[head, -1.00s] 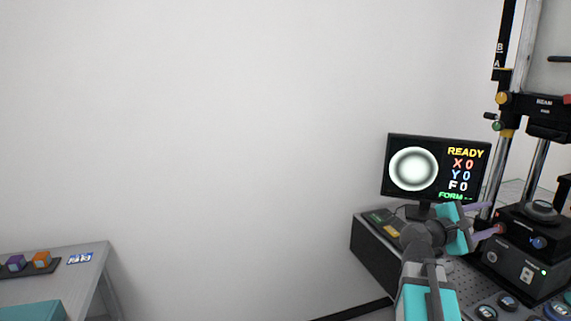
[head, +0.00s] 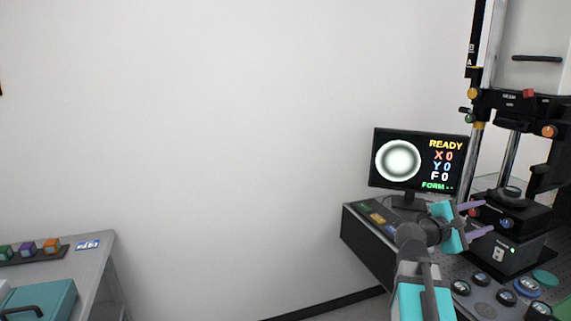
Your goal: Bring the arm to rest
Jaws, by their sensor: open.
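My gripper (head: 476,219) is at the right of the head view, at the end of my grey and teal arm. Its two purple fingers are spread apart with nothing between them. They point right, toward the black base of the interferometer (head: 512,215). In the picture the fingertips overlap the left side of that base; I cannot tell whether they touch it. The monitor (head: 420,162) behind shows a ring pattern and READY, X 0, Y 0, F 0 and FORM.
The perforated bench top (head: 456,272) holds several round pieces near my arm. The interferometer's tall column (head: 485,110) rises at right. At left, a grey table (head: 95,262) bears a teal case (head: 45,301) and coloured cubes (head: 27,248). Open floor and bare wall lie between.

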